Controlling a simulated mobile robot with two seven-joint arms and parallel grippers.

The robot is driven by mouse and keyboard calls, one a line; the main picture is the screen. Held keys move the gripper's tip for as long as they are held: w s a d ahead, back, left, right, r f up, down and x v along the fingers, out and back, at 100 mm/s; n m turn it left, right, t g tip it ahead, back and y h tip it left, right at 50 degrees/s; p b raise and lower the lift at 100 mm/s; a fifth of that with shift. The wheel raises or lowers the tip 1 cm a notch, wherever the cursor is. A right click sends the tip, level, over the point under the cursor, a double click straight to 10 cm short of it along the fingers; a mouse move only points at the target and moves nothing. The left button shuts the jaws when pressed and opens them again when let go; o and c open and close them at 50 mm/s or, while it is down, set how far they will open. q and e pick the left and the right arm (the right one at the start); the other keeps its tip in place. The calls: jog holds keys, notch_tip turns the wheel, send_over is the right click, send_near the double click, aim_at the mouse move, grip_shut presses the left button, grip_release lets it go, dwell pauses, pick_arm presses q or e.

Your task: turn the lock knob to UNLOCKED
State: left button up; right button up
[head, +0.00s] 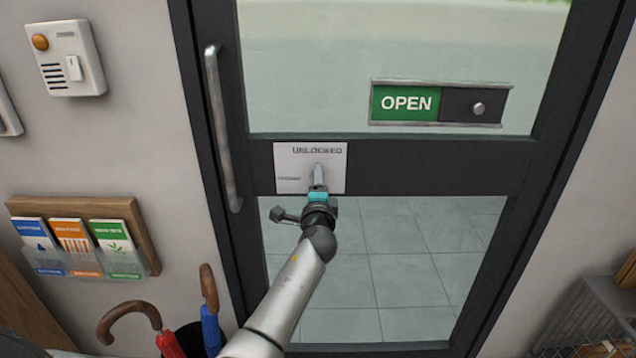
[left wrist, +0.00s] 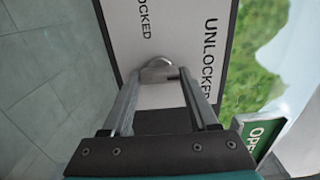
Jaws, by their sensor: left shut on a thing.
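The white lock plate (head: 290,164) sits on the door's dark middle rail. It reads UNLOCKED along its top, with a smaller word at its left. The left wrist view shows LOCKED and UNLOCKED printed on it. A grey metal lock knob (left wrist: 157,67) stands out of the plate between my left fingertips. My left gripper (head: 318,178) reaches the plate from below and is shut on the knob; its fingers also show in the left wrist view (left wrist: 160,78). The gripper hides much of the knob in the head view, so its exact pointing is unclear. My right gripper is not in view.
A green OPEN slider sign (head: 405,103) is on the glass at upper right. A vertical door handle (head: 222,130) is left of the plate. A leaflet rack (head: 150,235), umbrellas (head: 168,343) and a wall intercom (head: 65,60) are at the left.

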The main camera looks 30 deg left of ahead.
pick_arm(q)
jog(key=o, duration=1.4)
jog(key=p+v, duration=0.1)
jog(key=v, duration=1.4)
jog(key=shift+s+p, duration=0.15)
jog(key=shift+p, duration=0.15)
